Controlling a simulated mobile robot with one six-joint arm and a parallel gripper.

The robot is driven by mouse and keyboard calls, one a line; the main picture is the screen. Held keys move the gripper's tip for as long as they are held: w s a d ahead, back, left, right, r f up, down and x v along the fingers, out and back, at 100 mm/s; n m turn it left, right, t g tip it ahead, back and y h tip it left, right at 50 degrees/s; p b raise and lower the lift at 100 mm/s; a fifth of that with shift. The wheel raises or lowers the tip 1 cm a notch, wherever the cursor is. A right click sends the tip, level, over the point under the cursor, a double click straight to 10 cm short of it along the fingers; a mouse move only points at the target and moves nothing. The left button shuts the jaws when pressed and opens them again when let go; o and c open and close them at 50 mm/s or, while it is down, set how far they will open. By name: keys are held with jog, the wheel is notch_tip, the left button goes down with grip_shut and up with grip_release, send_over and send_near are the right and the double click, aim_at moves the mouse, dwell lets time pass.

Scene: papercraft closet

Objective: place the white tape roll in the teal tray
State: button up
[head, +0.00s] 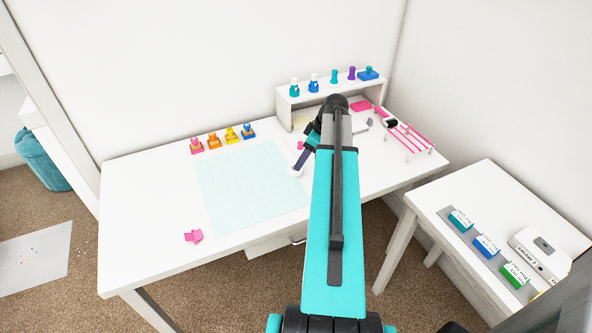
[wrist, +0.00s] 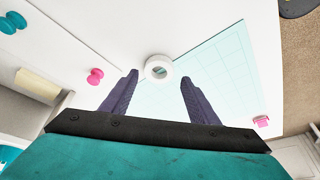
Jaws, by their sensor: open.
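In the head view a small white patch, likely the roll (head: 296,173), shows by my fingertips. My gripper (wrist: 160,78) is open, its two dark fingers apart, with the roll between and just beyond the tips. I cannot tell whether they touch. In the head view my gripper (head: 297,166) points down at the mat's right edge. I cannot make out the teal tray; my arm hides part of the desk.
The cutting mat (head: 245,185) covers the desk's middle. Several colored stampers stand behind the mat. A white shelf (head: 290,103) and pink rack (head: 408,135) stand back right. A side table (head: 440,215) holds small boxes.

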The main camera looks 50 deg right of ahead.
jog(key=shift+p+x, duration=1)
jog(key=shift+x, duration=1.6)
jog(key=c, duration=0.9)
jog(key=shift+d+r, duration=0.1)
jog(key=shift+r, duration=0.1)
